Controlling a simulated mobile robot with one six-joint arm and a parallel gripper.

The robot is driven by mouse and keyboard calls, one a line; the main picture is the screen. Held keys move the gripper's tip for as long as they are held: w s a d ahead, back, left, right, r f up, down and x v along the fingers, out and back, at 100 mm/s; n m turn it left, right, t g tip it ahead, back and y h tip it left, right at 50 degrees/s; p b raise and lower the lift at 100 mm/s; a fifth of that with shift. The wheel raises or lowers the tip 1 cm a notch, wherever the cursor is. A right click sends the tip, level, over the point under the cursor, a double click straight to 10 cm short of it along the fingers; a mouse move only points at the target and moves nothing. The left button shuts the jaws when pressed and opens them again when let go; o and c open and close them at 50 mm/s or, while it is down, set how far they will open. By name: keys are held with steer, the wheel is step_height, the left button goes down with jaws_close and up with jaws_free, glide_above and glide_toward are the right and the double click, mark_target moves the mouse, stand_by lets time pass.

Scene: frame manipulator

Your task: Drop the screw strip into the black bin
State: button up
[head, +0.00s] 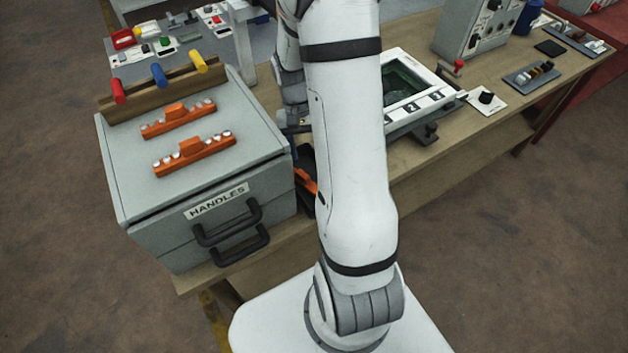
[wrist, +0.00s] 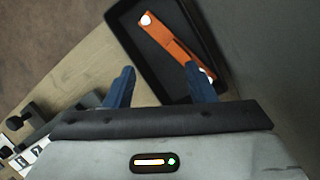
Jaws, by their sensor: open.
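An orange screw strip (wrist: 176,47) with pale round ends lies diagonally in the black bin (wrist: 133,40) in the wrist view. Its lower right end is near the bin's edge, partly behind my right fingertip. My gripper (wrist: 161,82) is open, with its two blue fingers apart and nothing between them. It is over the bin's near side; I cannot tell its height. In the head view the bin (head: 307,158) and the strip (head: 304,181) show only partly beside my arm. Two more orange screw strips (head: 178,118) (head: 194,153) lie on top of the grey drawer cabinet.
The grey cabinet (head: 240,190) labelled HANDLES stands left of the bin, with black handles in front and a rack of coloured handles (head: 158,75) behind. A framed panel (head: 410,95) and a control box (head: 475,30) stand on the wooden table (head: 425,165) to the right.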

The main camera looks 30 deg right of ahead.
steer(key=b+v, duration=0.1)
steer(key=v, duration=0.6)
steer(key=shift+r, duration=0.2)
stand_by(0.4)
